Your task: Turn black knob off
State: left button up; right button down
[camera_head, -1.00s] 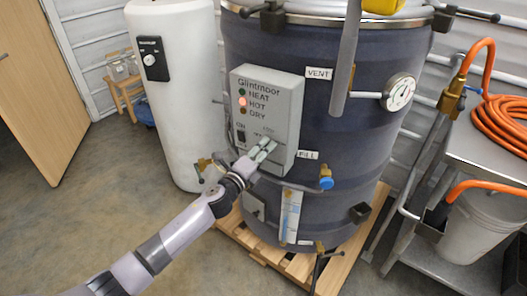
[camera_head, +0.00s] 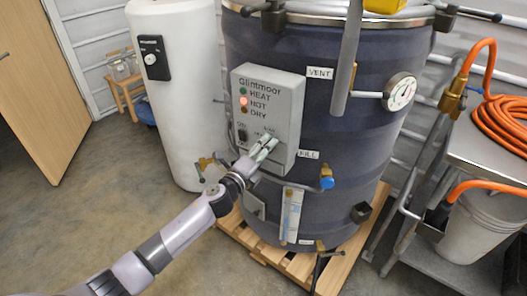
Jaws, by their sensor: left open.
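The grey Glintmoor control box (camera_head: 285,100) is mounted on the front of the dark tank. It has indicator lights marked HEAT, HOT and DRY, and the HOT light (camera_head: 243,102) glows red. A small black switch (camera_head: 242,135) sits below an ON label at the box's lower left. My left gripper (camera_head: 266,146) is open, with its fingers against or just in front of the lower right of the box face. The fingers cover that part, so I cannot make out a black knob there. My right gripper is out of view.
The dark tank (camera_head: 345,125) stands on a wooden pallet (camera_head: 268,250). A blue-handled valve (camera_head: 326,183) and a gauge (camera_head: 400,92) stick out from it. A white heater (camera_head: 180,110) stands left. A metal cart (camera_head: 480,150) with orange hose is at right.

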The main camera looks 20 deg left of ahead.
pick_arm(q)
jog(key=shift+s, duration=0.1)
jog(key=v, duration=1.1)
jog(key=shift+s, duration=0.35)
jog(key=shift+a+f, duration=0.1)
jog(key=s+a+f+n+g+y, duration=0.2)
jog(key=s+f+n, duration=0.2)
jog(key=f, duration=0.8)
jog(key=s+a+f+n+g+y, duration=0.1)
jog(key=s+a+f+n+g, duration=0.25)
jog(key=f, duration=0.75)
jog(key=s+a+f+n+g+y, duration=0.15)
jog(key=s+f+n, duration=0.25)
jog(key=f, duration=0.8)
jog(key=s+d+f+n+g, duration=0.1)
jog(key=s+f+n+g, duration=0.35)
jog(key=s+f, duration=0.9)
jog(key=s+d+f+n+g, duration=0.2)
jog(key=s+f+n, duration=0.1)
jog(key=s, duration=0.9)
jog(key=s+d+f+n+g, duration=0.3)
jog(key=s+f, duration=0.1)
jog(key=s, duration=0.8)
